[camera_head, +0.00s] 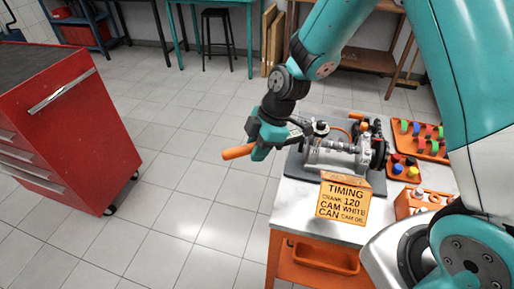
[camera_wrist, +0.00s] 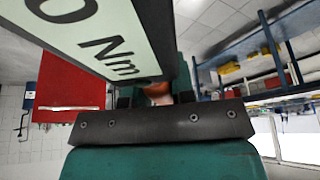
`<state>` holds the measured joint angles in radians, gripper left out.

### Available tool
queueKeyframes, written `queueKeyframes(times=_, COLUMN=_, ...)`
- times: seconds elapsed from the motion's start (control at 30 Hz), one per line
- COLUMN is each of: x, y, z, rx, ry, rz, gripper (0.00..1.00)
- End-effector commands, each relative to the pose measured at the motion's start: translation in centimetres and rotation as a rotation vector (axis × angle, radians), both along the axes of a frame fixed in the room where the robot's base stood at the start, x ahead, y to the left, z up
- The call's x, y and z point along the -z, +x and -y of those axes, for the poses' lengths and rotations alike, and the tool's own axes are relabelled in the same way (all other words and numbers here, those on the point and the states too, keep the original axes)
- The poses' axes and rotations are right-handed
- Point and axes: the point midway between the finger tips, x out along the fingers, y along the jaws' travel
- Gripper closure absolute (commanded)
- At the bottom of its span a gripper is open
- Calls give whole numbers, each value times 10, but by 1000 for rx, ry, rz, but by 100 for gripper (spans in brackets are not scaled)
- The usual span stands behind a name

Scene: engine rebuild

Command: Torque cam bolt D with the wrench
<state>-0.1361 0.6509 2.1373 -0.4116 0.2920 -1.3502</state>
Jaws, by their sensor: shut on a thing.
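My gripper (camera_head: 259,149) is shut on the wrench, whose orange handle (camera_head: 238,152) sticks out to the left. The wrench's dark shaft runs right from the gripper towards the left end of the engine (camera_head: 345,152). Whether its head sits on a bolt is too small to tell. In the wrist view a pale label reading "Nm" (camera_wrist: 105,48) lies very close on the wrench, and a bit of orange (camera_wrist: 158,92) shows between the gripper's dark parts (camera_wrist: 160,122). I cannot make out cam bolt D or any single bolt.
The engine rests on a grey mat on a white-topped bench (camera_head: 292,205). An orange timing sign (camera_head: 342,200) stands in front. Trays of coloured parts (camera_head: 420,138) lie right of it. A red tool cabinet (camera_head: 65,130) stands left, with clear floor between.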

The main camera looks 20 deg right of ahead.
Motion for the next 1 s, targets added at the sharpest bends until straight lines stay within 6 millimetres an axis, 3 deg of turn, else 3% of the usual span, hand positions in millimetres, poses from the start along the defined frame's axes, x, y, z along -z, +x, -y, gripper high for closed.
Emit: queueKeyframes(times=1.0, x=-1, y=9, z=-1, rx=45, ry=2, rz=3, gripper=100)
